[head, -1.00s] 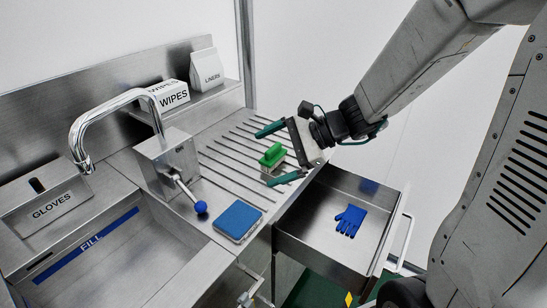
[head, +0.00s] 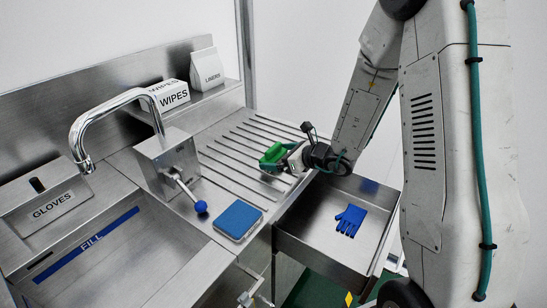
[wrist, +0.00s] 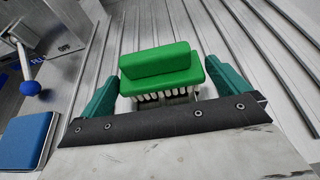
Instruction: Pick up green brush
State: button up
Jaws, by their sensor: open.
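The green brush (head: 275,154) stands on the ribbed drainboard with its pale bristles down. In the wrist view the brush (wrist: 162,70) lies between the two green fingers of my gripper (wrist: 167,85). The fingers are open, one on each side of it, with a narrow gap at the left and right. In the head view my gripper (head: 283,160) is at the brush from the right, and its fingers are partly hidden.
A blue sponge pad (head: 238,220) lies near the drainboard's front edge. A faucet with a blue-knobbed lever (head: 200,206) stands left of it. An open drawer (head: 318,238) holds a blue glove (head: 350,220). Boxes of wipes (head: 172,97) and liners (head: 206,68) sit on the back shelf.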

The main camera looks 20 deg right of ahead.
jog(key=shift+x, duration=1.1)
jog(key=c, duration=0.7)
jog(key=shift+r, duration=0.2)
